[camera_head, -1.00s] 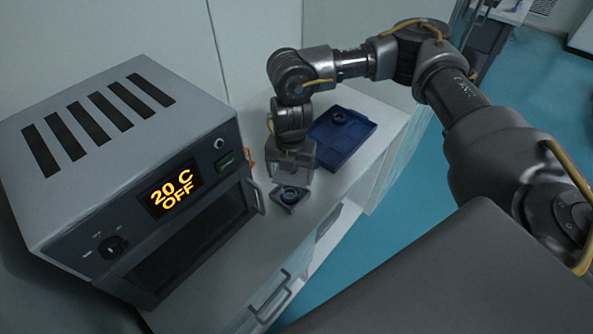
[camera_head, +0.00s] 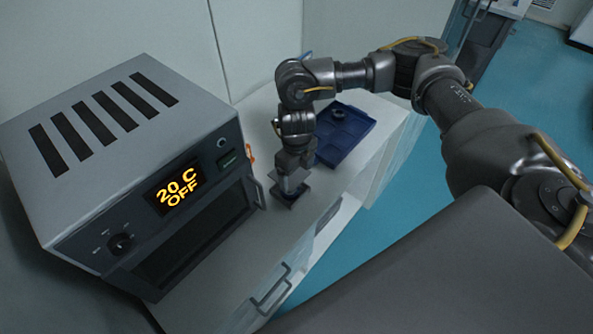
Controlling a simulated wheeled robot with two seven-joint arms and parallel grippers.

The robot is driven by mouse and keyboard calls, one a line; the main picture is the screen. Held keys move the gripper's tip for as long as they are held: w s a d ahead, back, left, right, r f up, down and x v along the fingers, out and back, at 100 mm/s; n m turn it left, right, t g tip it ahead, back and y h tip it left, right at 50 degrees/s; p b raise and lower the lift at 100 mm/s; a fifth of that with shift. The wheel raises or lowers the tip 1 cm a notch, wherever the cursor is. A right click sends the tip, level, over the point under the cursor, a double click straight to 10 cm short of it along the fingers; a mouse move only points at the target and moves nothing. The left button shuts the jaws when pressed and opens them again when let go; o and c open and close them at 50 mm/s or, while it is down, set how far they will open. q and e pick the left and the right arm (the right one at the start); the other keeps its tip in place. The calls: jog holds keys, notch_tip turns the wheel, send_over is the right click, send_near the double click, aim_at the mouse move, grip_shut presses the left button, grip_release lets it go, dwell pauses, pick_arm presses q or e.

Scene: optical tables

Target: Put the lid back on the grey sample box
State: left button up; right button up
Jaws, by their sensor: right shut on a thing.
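The grey sample box (camera_head: 288,201) sits on the pale bench top, in front of the oven-like unit. My right gripper (camera_head: 290,188) points down right over it and covers most of it. It is shut on a small light-grey piece that looks like the lid (camera_head: 291,181). The lid appears to be at or just above the top of the box; I cannot tell whether they touch. The inside of the box is hidden. My left gripper is not in view.
A dark blue compartmented tray (camera_head: 345,140) lies behind and right of the box, with a dark round part (camera_head: 338,113) in it. The grey unit (camera_head: 130,170), showing "20 C OFF", stands close on the left. The bench's right edge drops to a blue floor (camera_head: 400,215).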

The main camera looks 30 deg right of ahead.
jog(key=shift+f+b, duration=2.7)
jog(key=shift+f, duration=0.45)
jog(key=shift+f, duration=0.15)
dwell(0.4)
jog(key=o, duration=0.9)
jog(key=shift+p, duration=0.3)
jog(key=shift+r+p, duration=3.2)
jog(key=shift+r, duration=0.35)
